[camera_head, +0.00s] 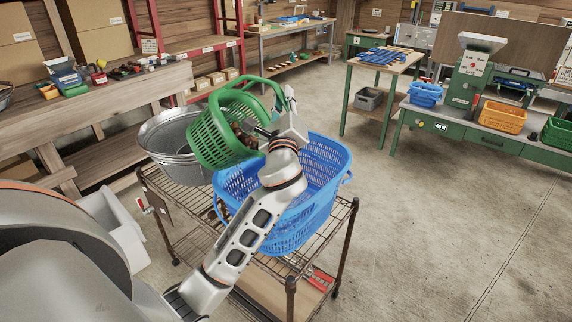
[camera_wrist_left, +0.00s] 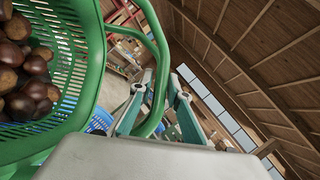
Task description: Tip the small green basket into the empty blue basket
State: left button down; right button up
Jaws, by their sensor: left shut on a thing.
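The small green basket (camera_head: 211,137) hangs in the air from my left gripper (camera_head: 283,112), which is shut on its handle. The basket is tilted, with its opening turned toward the right. Brown chestnuts lie inside it; they show clearly in the left wrist view (camera_wrist_left: 27,80). The blue basket (camera_head: 318,215) stands on a wire cart below and to the right of the green one. My right gripper is not in view.
A metal tub (camera_head: 165,140) stands on the wire cart (camera_head: 190,222) at the left, close behind the green basket. A wooden bench (camera_head: 95,100) with small items is at the far left. Green workbenches with bins stand at the right. The floor (camera_head: 420,220) right of the cart is clear.

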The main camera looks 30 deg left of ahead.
pick_arm(q)
jog(key=shift+d+m, duration=0.2)
jog(key=shift+m, duration=0.1)
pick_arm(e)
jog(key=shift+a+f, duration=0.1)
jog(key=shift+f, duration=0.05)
pick_arm(q)
jog(key=shift+w+d+f, duration=0.1)
jog(key=shift+f, duration=0.1)
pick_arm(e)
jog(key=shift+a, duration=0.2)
pick_arm(q)
jog(key=shift+w+d+f+m+b, duration=0.1)
jog(key=shift+d+f+m+b, duration=0.2)
jog(key=shift+m+b, duration=0.2)
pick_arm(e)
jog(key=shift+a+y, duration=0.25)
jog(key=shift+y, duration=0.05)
pick_arm(q)
jog(key=shift+f, duration=0.1)
